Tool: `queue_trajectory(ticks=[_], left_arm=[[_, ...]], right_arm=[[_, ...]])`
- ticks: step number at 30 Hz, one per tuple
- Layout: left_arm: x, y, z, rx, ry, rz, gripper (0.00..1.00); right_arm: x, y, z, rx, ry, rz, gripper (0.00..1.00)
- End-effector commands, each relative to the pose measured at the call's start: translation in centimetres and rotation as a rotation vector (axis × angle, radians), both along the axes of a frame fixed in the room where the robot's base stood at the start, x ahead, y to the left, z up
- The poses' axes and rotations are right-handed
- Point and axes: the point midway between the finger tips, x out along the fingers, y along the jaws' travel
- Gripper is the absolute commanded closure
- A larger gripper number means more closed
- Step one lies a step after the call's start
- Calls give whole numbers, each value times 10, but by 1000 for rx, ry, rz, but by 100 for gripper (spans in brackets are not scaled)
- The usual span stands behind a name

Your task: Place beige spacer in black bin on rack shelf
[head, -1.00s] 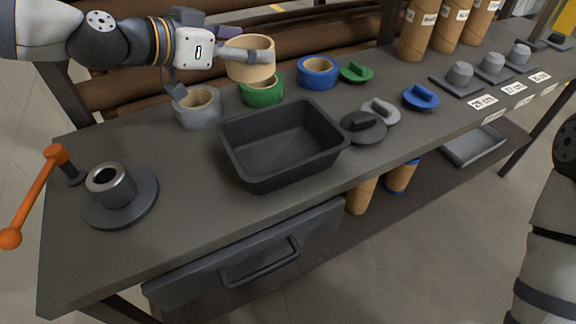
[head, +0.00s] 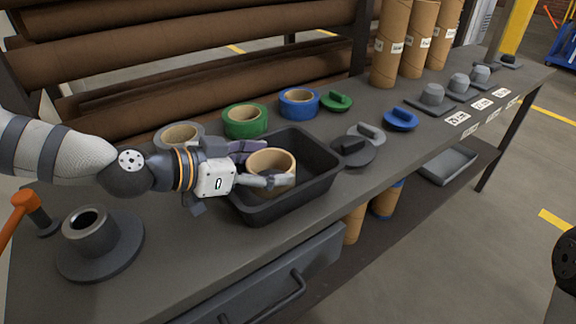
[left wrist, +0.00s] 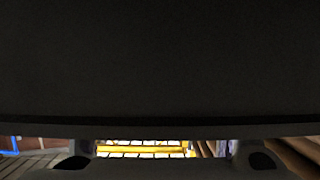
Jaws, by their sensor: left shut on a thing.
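The beige spacer (head: 271,168) is a short tan ring. My left gripper (head: 262,170) is shut on it and holds it over the black bin (head: 308,196), partly within the bin's outline in the head view. I cannot tell whether the spacer touches the bin floor. The bin is an open rectangular tray on the dark rack shelf (head: 200,262). In the left wrist view a large dark surface fills most of the picture, and the spacer cannot be made out there. My right gripper is not in view.
Grey (head: 180,134), green (head: 244,121) and blue (head: 299,102) rings stand behind the bin. Flat handled caps, including a black one (head: 353,151), lie to its right. A flanged metal hub (head: 92,237) stands at left. Tall cardboard tubes (head: 390,45) stand at the back.

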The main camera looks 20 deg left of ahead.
Motion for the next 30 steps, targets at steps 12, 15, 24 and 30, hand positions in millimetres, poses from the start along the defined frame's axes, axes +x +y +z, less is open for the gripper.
queue_trajectory(ticks=[12, 15, 24, 30], left_arm=[[32, -25, -14, -2, -6, 1, 62], [32, -25, -12, -1, -9, 1, 62], [32, -25, -16, -1, -7, 2, 17], [32, -24, -16, 0, -8, 1, 13]], right_arm=[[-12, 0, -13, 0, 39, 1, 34], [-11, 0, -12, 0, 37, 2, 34], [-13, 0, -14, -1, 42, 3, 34], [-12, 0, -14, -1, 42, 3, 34]])
